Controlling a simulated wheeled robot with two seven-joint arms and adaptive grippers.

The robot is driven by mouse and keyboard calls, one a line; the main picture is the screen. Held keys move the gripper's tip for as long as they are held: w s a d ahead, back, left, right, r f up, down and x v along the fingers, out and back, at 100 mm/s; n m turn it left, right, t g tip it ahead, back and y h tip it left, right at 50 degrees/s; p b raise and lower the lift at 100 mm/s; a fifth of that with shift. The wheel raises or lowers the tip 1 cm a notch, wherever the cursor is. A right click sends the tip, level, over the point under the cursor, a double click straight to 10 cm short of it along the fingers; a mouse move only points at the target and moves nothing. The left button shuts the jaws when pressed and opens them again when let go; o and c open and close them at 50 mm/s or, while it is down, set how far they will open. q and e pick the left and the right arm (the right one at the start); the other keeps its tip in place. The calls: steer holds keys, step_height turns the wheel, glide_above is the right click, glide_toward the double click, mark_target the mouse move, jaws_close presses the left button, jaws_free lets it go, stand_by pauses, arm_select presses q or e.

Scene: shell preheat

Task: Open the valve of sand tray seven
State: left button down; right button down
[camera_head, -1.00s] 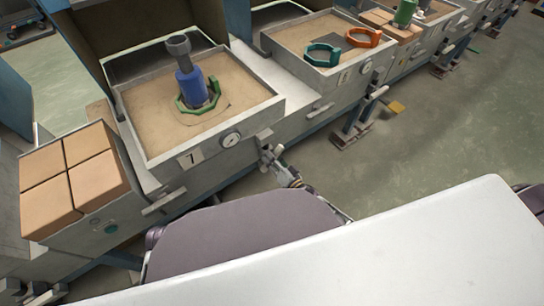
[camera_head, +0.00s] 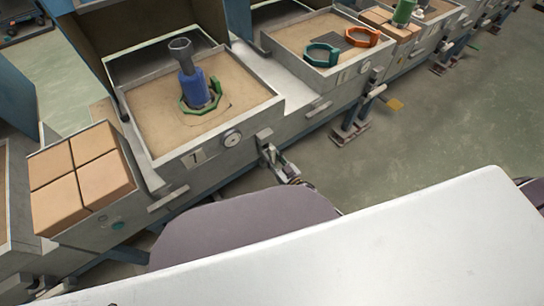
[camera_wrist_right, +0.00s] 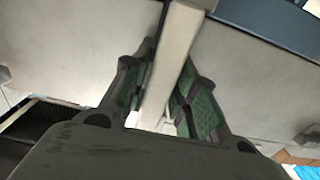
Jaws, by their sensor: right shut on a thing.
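Sand tray seven (camera_head: 140,129), with a plate marked 7 (camera_head: 195,157) on its front, holds a blue shell (camera_head: 192,88) with a dark top standing in a green ring (camera_head: 186,107). The valve (camera_head: 264,135) sits on the tray's front wall, right of the round gauge (camera_head: 232,138). My right gripper (camera_head: 268,154) is at the valve, just below its mount. In the right wrist view the green-padded fingers (camera_wrist_right: 166,100) are shut on the pale valve handle (camera_wrist_right: 176,65), one on each side. The handle's far end is partly hidden. My left gripper is not in view.
A tray of tan blocks (camera_head: 40,237) stands left of tray seven. Another sand tray (camera_head: 335,82) with a teal clamp (camera_head: 321,55) and an orange clamp (camera_head: 362,37) is to the right. The floor (camera_head: 420,135) at right is mostly clear.

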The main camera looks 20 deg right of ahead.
steer(key=shift+f, duration=0.1)
stand_by(0.4)
steer(key=c, duration=1.3)
jaws_free()
steer(key=shift+s, duration=0.15)
steer(key=shift+v, duration=5.95)
